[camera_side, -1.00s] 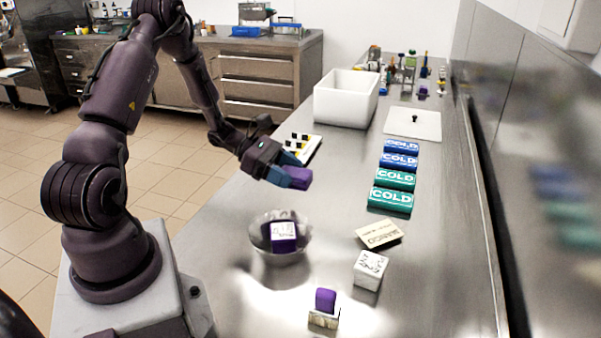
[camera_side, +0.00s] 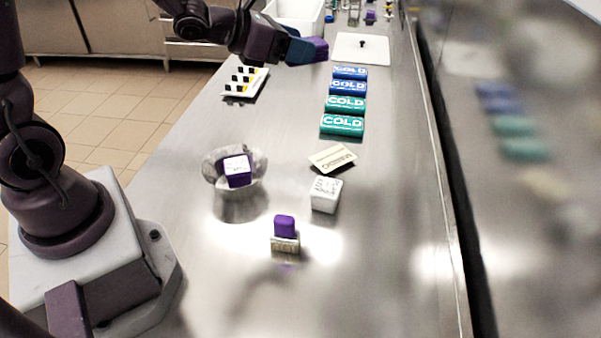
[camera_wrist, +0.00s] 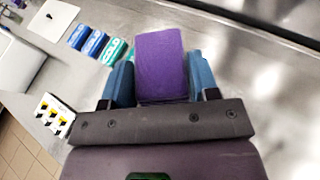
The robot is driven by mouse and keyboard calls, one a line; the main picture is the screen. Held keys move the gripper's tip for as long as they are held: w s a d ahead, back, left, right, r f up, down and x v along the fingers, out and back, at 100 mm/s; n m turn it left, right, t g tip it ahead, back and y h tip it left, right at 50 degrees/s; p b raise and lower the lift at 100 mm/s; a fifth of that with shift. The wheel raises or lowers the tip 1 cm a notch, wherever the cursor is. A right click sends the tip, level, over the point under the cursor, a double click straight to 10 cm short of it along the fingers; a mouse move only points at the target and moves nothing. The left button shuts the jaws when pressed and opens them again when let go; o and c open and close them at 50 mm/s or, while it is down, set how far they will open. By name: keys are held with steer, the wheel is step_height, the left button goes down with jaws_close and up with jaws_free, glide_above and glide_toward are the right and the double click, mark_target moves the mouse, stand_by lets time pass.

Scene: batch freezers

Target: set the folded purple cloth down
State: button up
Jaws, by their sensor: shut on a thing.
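The folded purple cloth (camera_side: 315,47) is held in my gripper (camera_side: 301,49), above the far part of the steel counter. In the wrist view the cloth (camera_wrist: 160,62) is a flat-faced purple block between the two blue fingers of my gripper (camera_wrist: 161,82). The fingers press on its left and right sides. The cloth is clear of the counter in the side view.
Blue and green COLD packs (camera_side: 345,104) lie in a row on the counter (camera_side: 200,290). A white lid (camera_side: 375,52) lies behind.

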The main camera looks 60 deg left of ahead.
steer(key=shift+m+h, duration=0.5)
steer(key=shift+h, duration=0.1)
steer(key=d+r, duration=0.1)
steer(key=d, duration=0.1)
steer(key=d+r, duration=0.1)
steer(key=shift+d+r, duration=0.1)
steer(key=shift+d, duration=0.25)
